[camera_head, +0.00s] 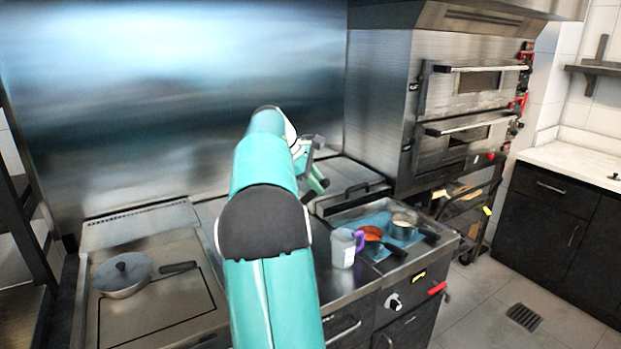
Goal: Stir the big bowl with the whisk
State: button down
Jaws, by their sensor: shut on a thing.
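My teal arm reaches forward over the counter and covers the middle of the view. My gripper (316,176) is at its far end, above the back of the counter and left of the ovens. It is small and partly hidden by my arm. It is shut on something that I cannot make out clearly. I cannot pick out a whisk. No big bowl can be made out; the counter behind my arm is hidden.
Stacked ovens (440,105) rise at back right.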

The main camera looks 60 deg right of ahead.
jog(key=shift+s+f, duration=0.25)
jog(key=shift+s, duration=0.35)
jog(key=shift+w+f, duration=0.1)
jog(key=shift+f, duration=0.1)
jog(key=shift+w+f, duration=2.7)
jog(key=shift+f, duration=0.15)
jog(key=shift+w+f, duration=2.65)
jog(key=shift+f, duration=0.2)
jog(key=shift+d, duration=0.15)
